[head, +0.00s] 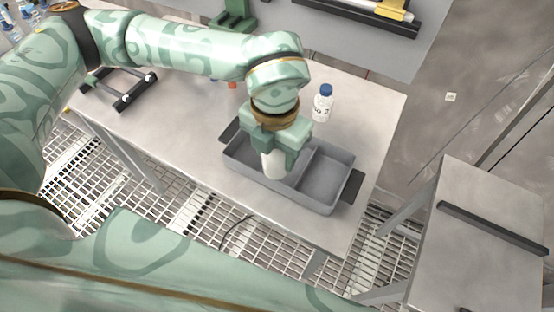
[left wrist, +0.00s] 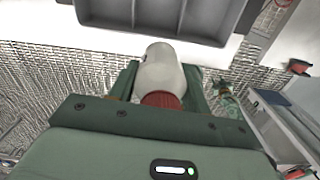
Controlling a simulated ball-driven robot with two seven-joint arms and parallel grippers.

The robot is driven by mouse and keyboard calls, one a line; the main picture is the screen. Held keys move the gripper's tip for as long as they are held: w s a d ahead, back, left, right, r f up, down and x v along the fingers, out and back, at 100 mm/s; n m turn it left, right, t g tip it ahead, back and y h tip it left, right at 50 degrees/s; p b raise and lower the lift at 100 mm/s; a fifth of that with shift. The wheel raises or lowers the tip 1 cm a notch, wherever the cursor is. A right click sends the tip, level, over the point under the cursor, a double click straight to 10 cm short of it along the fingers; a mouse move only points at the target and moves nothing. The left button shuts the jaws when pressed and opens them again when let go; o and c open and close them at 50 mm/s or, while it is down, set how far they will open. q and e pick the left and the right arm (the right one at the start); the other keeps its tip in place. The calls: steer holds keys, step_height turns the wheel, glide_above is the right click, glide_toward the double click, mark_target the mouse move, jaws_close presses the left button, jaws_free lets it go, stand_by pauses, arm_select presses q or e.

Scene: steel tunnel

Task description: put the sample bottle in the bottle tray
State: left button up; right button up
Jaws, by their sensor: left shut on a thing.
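My left gripper (head: 276,142) is shut on a white bottle (head: 273,165), which also shows in the left wrist view (left wrist: 165,70) with a red cap toward the palm. The fingers hide much of it in the head view. In the left wrist view the tray (left wrist: 160,33) lies past the bottle's base with a gap in the picture, so the bottle seems held above the table. My right gripper is not in view.
A blue-capped bottle with a label (head: 322,103) stands behind the tray. A dark rack (head: 120,88) lies at the table's left. Small red and blue items are partly hidden behind my left arm. A side table (head: 480,235) stands at the right.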

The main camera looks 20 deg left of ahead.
arm_select(q)
steer(key=shift+w+m, duration=0.15)
steer(key=shift+m, duration=0.25)
steer(key=w+a+f+b, duration=0.1)
steer(key=w+a+f, duration=0.3)
steer(key=w+f, duration=0.1)
steer(key=w+a+f+b, duration=0.1)
steer(key=w+a+f, duration=0.3)
steer(key=a, duration=0.1)
steer(key=shift+w+a+f, duration=0.2)
steer(key=shift+w+f, duration=0.2)
step_height(320, 180, down, 3)
steer(key=shift+f+b, duration=0.15)
steer(key=shift+b, duration=0.2)
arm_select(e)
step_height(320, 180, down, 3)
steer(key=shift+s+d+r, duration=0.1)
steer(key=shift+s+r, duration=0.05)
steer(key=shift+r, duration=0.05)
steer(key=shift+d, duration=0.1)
arm_select(q)
steer(key=o, duration=0.8)
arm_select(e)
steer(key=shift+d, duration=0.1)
